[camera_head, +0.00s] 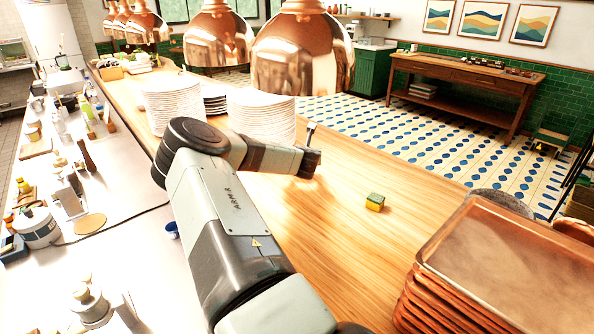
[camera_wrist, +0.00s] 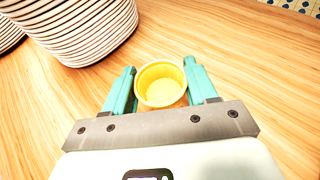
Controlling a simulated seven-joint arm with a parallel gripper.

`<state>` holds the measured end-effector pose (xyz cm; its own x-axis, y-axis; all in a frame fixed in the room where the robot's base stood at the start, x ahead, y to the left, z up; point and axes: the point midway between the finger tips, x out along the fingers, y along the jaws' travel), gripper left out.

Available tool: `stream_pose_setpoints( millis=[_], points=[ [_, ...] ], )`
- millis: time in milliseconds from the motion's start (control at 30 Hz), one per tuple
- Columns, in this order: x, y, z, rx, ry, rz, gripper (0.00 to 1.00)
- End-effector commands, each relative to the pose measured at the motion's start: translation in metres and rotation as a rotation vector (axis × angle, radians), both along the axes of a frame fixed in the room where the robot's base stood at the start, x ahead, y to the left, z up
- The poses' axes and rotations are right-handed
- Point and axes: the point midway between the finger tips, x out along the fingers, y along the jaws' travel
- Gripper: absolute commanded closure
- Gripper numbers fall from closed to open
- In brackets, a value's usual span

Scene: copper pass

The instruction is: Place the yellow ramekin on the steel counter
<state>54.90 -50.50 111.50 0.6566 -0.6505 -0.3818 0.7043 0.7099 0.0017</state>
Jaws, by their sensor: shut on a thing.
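The yellow ramekin (camera_wrist: 160,84) is upright between the two teal fingers of my gripper (camera_wrist: 160,68) in the wrist view. The gripper is shut on it, one finger on each side. The ramekin looks empty. It is over the wooden counter (camera_wrist: 240,60); I cannot tell whether it touches the wood. In the head view my arm hides the ramekin and the fingers. The steel counter (camera_head: 125,250) runs along the left of the head view, to the left of my arm.
Stacks of white plates (camera_head: 262,116) stand on the wooden counter behind my arm. Copper lamps (camera_head: 302,55) hang above. A green and yellow sponge (camera_head: 375,202) and stacked copper trays (camera_head: 510,255) lie to the right. Pots, bottles and a round board (camera_head: 90,223) crowd the steel counter's left side.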

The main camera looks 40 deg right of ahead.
Motion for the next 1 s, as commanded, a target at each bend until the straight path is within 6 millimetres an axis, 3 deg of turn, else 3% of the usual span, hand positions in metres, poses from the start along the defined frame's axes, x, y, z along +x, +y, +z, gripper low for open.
stream_pose_setpoints(
  millis=[133,367,600,967,1000],
  points=[
    [0.000,0.000,-0.030,0.001,0.003,0.002,0.79],
    [0.001,0.001,-0.048,-0.001,0.001,0.004,0.79],
    [0.000,0.001,-0.079,-0.001,0.002,0.003,0.79],
    [0.000,0.001,-0.083,-0.002,0.002,0.003,0.79],
    [0.000,0.001,-0.084,-0.002,0.002,0.003,0.41]
  ],
)
